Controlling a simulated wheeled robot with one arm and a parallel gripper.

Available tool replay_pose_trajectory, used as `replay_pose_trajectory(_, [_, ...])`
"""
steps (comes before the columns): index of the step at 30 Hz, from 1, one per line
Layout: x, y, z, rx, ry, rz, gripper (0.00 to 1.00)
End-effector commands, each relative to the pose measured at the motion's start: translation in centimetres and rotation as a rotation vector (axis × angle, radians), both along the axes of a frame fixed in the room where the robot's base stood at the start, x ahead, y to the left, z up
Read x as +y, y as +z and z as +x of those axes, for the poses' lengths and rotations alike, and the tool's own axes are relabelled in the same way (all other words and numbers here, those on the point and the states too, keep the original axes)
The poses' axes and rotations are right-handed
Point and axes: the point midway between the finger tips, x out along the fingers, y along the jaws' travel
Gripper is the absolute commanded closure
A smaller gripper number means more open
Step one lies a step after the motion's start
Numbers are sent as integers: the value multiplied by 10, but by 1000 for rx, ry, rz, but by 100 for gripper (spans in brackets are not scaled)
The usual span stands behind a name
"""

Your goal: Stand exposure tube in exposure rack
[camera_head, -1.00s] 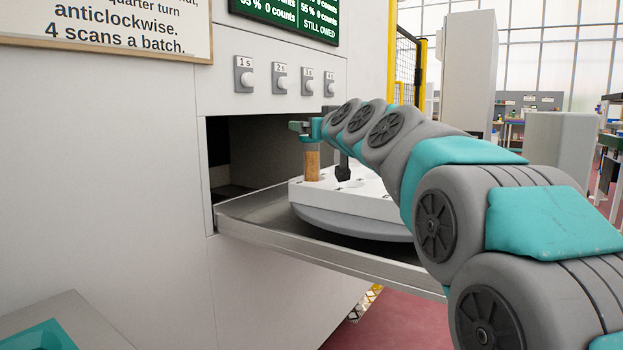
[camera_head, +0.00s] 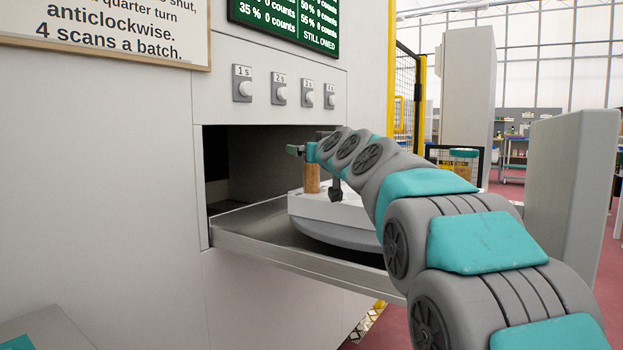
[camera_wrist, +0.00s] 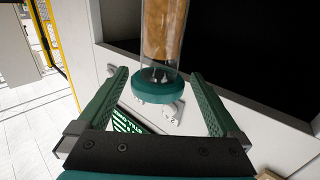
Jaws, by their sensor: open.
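A clear exposure tube (camera_head: 312,178) filled with tan grain stands upright at the left end of the white exposure rack (camera_head: 345,209). In the wrist view the tube (camera_wrist: 165,35) shows with its teal cap (camera_wrist: 155,91) toward my gripper. My gripper (camera_head: 303,150) is at the tube's top in the head view. In the wrist view my gripper (camera_wrist: 163,90) is open, with the cap between its two green fingers and gaps on both sides. The tube's foot in the rack is hard to see, and my arm hides the rack's right part.
The rack rests on a grey round plate (camera_head: 335,236) on a metal tray (camera_head: 240,224) pulled out of a dark chamber opening (camera_head: 265,160). Several knobs (camera_head: 279,92) sit above it. A grey panel (camera_head: 570,180) stands at right. A jar (camera_head: 463,160) shows behind my arm.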

Motion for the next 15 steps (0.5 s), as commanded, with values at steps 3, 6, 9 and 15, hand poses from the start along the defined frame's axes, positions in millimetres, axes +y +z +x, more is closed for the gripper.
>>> replay_pose_trajectory(3, [1, 0, 16, 0, -1, 0, 0])
replay_pose_trajectory(6, [4, 2, 26, -2, -1, 0, 0])
replay_pose_trajectory(9, [8, -1, 33, 1, 0, 1, 0])
replay_pose_trajectory(15, [9, -1, 34, 0, 1, 1, 0])
